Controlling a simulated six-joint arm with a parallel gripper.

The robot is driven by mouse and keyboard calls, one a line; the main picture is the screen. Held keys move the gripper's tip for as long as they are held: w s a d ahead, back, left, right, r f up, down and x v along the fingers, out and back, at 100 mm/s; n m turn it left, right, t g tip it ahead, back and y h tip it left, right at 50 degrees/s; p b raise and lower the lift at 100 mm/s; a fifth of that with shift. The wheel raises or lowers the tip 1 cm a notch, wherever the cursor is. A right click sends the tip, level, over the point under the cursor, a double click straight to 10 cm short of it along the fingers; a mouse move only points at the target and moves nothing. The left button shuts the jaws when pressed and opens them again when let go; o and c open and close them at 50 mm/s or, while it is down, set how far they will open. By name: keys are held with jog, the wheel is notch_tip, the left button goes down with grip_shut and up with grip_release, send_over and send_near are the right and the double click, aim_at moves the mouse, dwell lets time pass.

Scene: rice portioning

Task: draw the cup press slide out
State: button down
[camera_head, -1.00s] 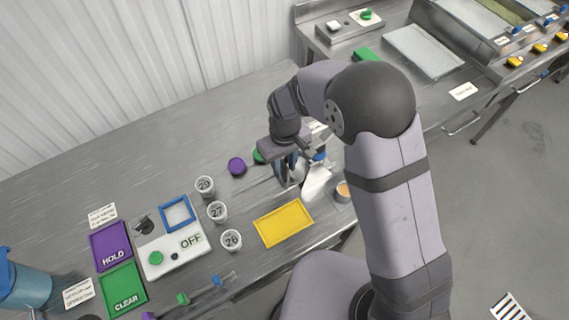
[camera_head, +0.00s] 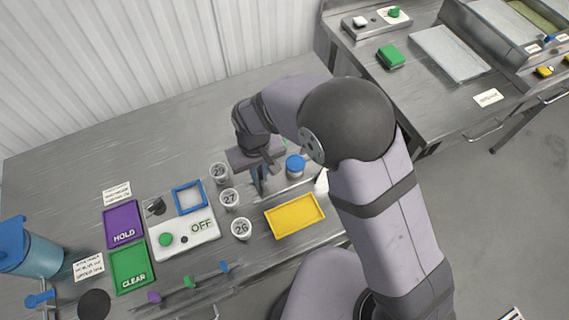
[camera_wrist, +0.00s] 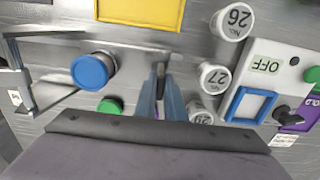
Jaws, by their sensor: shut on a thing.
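My gripper (camera_head: 258,190) points down at the bench, just right of the numbered cups. In the wrist view its two blue fingers (camera_wrist: 160,78) are closed on a small dark piece, likely the cup press slide's handle, mostly hidden between them. A pale metal rail (camera_wrist: 130,47) runs beside the fingertips, toward the yellow tray. A round blue cap (camera_head: 296,163) stands right of my gripper; it also shows in the wrist view (camera_wrist: 93,71). A metal bracket (camera_wrist: 22,80) stands beyond the cap. My gripper and arm hide part of the press in the head view.
Cups 27 (camera_head: 229,198) and 26 (camera_head: 241,229) stand close left of my gripper. A yellow tray (camera_head: 295,232) lies in front. A white OFF panel (camera_head: 184,237), purple HOLD pad (camera_head: 123,224) and green CLEAR pad (camera_head: 130,268) lie left. The bench behind is clear.

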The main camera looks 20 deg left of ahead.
jog(key=shift+s+a+r, duration=0.1)
jog(key=shift+s+a, duration=0.7)
jog(key=shift+a, duration=0.1)
jog(key=c, duration=1.8)
grip_release()
jog(key=shift+s+a, duration=0.1)
jog(key=shift+s, duration=0.05)
jog(key=shift+c, duration=0.2)
notch_tip(320, 180, up, 7)
jog(key=b, duration=0.2)
jog(key=shift+r, duration=0.15)
